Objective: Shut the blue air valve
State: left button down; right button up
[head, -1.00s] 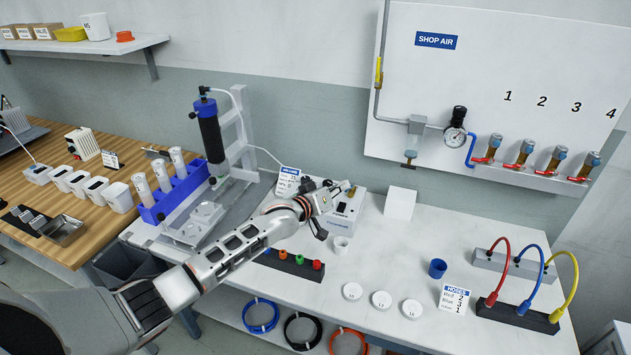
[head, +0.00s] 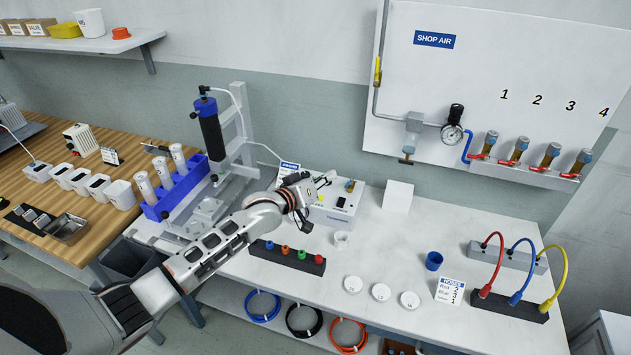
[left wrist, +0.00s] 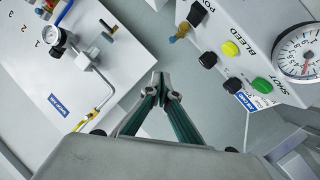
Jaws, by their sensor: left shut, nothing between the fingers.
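Four-way air row under a "SHOP AIR" panel (head: 434,40): brass valves with blue tops and red handles, numbered 1 to 4 above. The valve under number 3 (head: 549,157) has its red handle (head: 540,169) pointing left, like its neighbours. A hose card (head: 450,290) lists Red, Blue and Yellow with numbers; Blue seems to read 3. The blue hose (head: 521,268) arches between two blocks on the table. My left gripper (head: 328,178) is shut and empty, above the dispenser box and well left of the valves. Its fingertips meet in the left wrist view (left wrist: 160,80). My right gripper is out of view.
The dispenser box (head: 337,208) is close beneath my left gripper; its buttons and gauge (left wrist: 303,54) show in the left wrist view. A white block (head: 397,195) and a regulator gauge (head: 452,134) lie between gripper and valves. The air before the panel looks clear.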

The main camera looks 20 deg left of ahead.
pick_arm(q)
jog(key=shift+v, duration=2.95)
jog(key=shift+s+d+f, duration=0.15)
jog(key=shift+d, duration=0.05)
